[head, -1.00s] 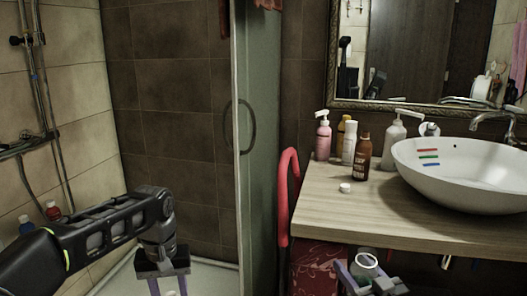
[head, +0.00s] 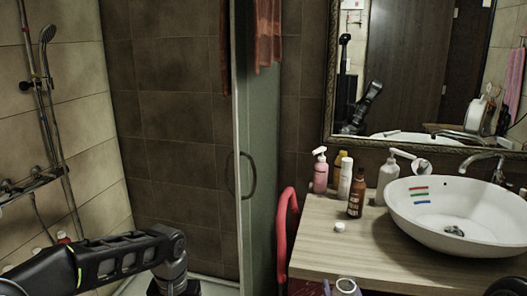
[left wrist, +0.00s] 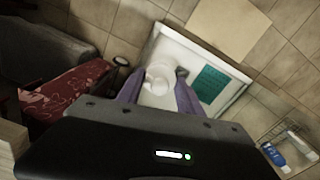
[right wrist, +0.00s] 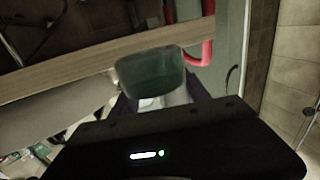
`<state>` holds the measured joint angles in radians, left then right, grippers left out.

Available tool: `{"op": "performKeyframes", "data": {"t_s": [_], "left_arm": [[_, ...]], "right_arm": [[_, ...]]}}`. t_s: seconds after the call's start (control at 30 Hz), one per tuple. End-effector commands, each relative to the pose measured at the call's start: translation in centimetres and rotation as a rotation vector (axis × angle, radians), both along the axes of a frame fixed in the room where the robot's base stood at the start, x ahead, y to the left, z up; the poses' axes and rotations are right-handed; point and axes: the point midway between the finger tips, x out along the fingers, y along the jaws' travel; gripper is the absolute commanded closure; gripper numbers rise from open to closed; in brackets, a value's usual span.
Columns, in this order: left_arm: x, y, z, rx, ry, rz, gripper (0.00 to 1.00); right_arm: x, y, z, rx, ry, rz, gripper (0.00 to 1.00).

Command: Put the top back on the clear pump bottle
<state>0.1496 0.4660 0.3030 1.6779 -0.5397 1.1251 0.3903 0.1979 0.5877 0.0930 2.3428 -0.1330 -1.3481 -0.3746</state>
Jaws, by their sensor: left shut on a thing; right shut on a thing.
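The clear pump bottle (right wrist: 150,75) shows in the right wrist view as a dark, see-through body between my right fingers. My right gripper (right wrist: 160,101) is shut on it. In the head view the bottle's round open top (head: 346,285) shows at the bottom edge, in front of the counter. My left gripper (left wrist: 158,92) is shut on a white piece that looks like the pump top (left wrist: 156,84); its exact shape is blurred. In the head view my left arm comes in at the lower left, and its fingers are out of the frame. The bottle and the white piece are apart.
The wooden counter (head: 310,255) holds several bottles, a small white cap (head: 340,226) and a white basin (head: 460,222). A red curved bar (head: 283,235) stands at its left edge. A glass shower door (head: 240,190) is left of that.

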Motion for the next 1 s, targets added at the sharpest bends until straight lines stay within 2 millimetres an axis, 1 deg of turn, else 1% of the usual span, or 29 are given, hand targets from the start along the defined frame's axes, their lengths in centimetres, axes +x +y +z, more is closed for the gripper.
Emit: {"op": "performKeyframes", "data": {"t_s": [0.03, 0.67, 0.77, 0.87, 1.0], "left_arm": [[-0.1, 0.0, 0.3, -0.001, 0.002, -0.001, 0.93], [-0.1, 0.0, 0.1, -0.001, 0.000, 0.000, 0.93], [-0.1, 0.0, 0.1, -0.001, 0.000, 0.000, 0.93], [-0.1, 0.0, 0.1, -0.001, 0.000, 0.000, 0.93], [-0.1, 0.0, 0.1, -0.001, 0.000, 0.000, 0.93]], "right_arm": [[0.0, 0.0, 0.3, 0.000, 0.000, -0.005, 1.00], [-0.1, 0.1, 0.0, 0.000, -0.002, -0.003, 1.00], [-0.5, 0.6, -0.3, -0.001, -0.001, 0.018, 1.00], [-1.1, 1.5, -0.7, -0.001, -0.001, 0.060, 1.00], [-2.6, 3.6, -1.7, -0.001, 0.001, 0.154, 1.00]]}}
